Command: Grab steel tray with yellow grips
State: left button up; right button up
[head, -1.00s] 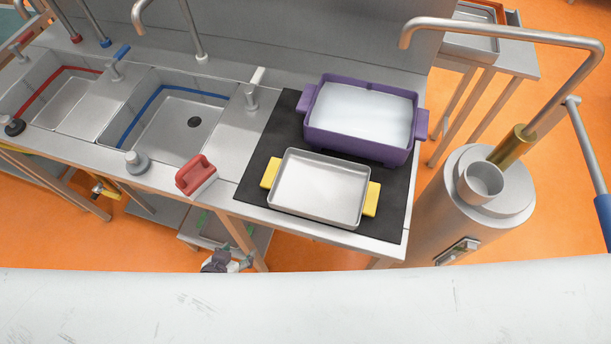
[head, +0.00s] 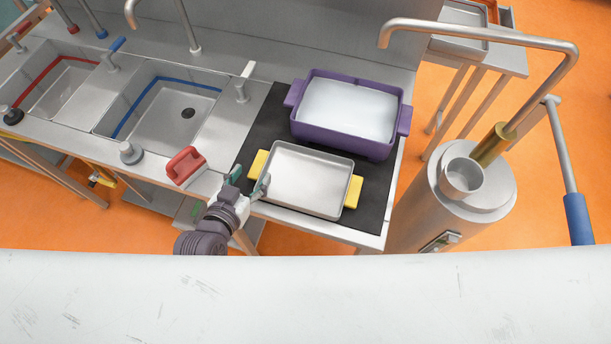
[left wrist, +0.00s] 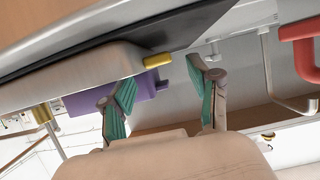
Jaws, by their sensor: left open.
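The steel tray (head: 306,180) lies on a black mat at the right end of the counter. Its left yellow grip (head: 257,164) and right yellow grip (head: 353,192) stick out from its short sides. My left gripper (head: 250,184) is open, at the near left corner of the tray, close to the left grip. In the left wrist view the left gripper (left wrist: 165,100) shows two spread green-padded fingers with nothing between them, and a yellow grip (left wrist: 158,61) lies just beyond them. I cannot tell whether a finger touches the tray. My right gripper is not in view.
A purple tub (head: 350,108) stands on the black mat (head: 262,135) right behind the tray. A red-handled tool (head: 185,167) lies on the counter left of my left gripper. Sinks are further left, and a steel cylinder (head: 455,205) stands to the right.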

aim_at(259, 162)
pick_arm(q)
jog(key=shift+w+d, duration=0.1)
jog(key=shift+w, duration=0.25)
jog(key=p+x, duration=0.1)
jog(key=x, duration=0.2)
jog(key=shift+w+d+p, duration=0.1)
jog(key=shift+w+p, duration=0.25)
jog(key=shift+w+d+f, duration=0.15)
jog(key=shift+w+f, duration=0.05)
jog(key=shift+w, duration=0.2)
jog(key=shift+s, duration=0.1)
jog(key=c, duration=0.3)
grip_shut()
